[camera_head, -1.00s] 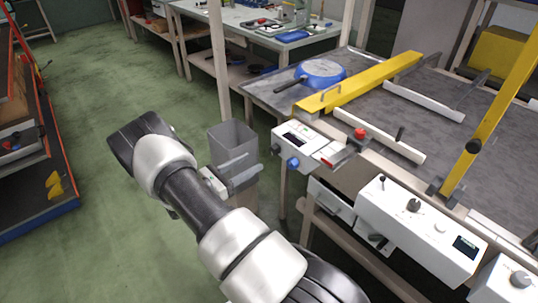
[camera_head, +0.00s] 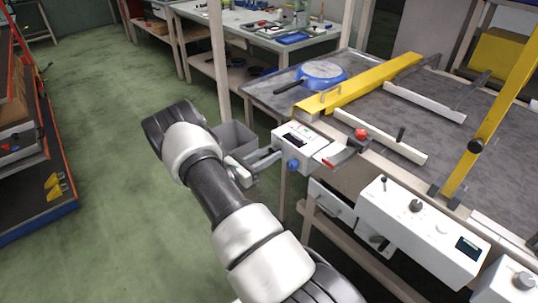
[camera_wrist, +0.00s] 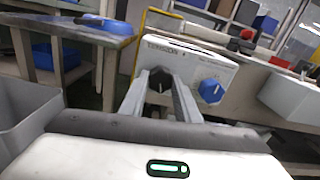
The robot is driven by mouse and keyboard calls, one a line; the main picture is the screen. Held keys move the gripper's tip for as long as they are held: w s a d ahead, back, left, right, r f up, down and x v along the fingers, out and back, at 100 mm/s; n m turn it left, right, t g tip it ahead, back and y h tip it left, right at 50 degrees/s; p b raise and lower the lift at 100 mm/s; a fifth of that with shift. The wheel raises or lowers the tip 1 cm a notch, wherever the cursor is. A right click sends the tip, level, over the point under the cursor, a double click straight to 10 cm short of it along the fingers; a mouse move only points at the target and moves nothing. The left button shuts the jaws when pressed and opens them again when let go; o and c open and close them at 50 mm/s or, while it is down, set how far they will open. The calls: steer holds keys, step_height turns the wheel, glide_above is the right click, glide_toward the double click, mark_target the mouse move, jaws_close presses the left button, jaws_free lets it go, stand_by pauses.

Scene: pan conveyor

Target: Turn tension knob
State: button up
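The tension knob (camera_wrist: 160,80) is black, on the front of a white control box labelled TENSION (camera_wrist: 207,68). In the wrist view it appears between the two fingers of my gripper (camera_wrist: 161,88). The fingers are apart; whether they touch the knob or reach around it I cannot tell. A blue knob (camera_wrist: 211,91) is on the same panel, right of my right finger. In the head view my gripper (camera_head: 273,157) points at the left part of the control box (camera_head: 299,141); the black knob is hidden there, and the blue knob (camera_head: 293,165) shows.
A grey bin (camera_head: 234,138) stands behind my gripper. A red-handled lever (camera_head: 341,158) and a red button (camera_head: 361,134) are right of the box. A blue pan (camera_head: 322,72) lies on the conveyor table. Another white control panel (camera_head: 421,231) is nearer right. Open green floor lies left.

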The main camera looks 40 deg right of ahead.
steer(key=c, duration=0.4)
steer(key=shift+c, duration=0.2)
steer(key=shift+m+b, duration=1.3)
steer(key=shift+m, duration=1.5)
steer(key=o, duration=1)
steer(key=shift+o, duration=0.2)
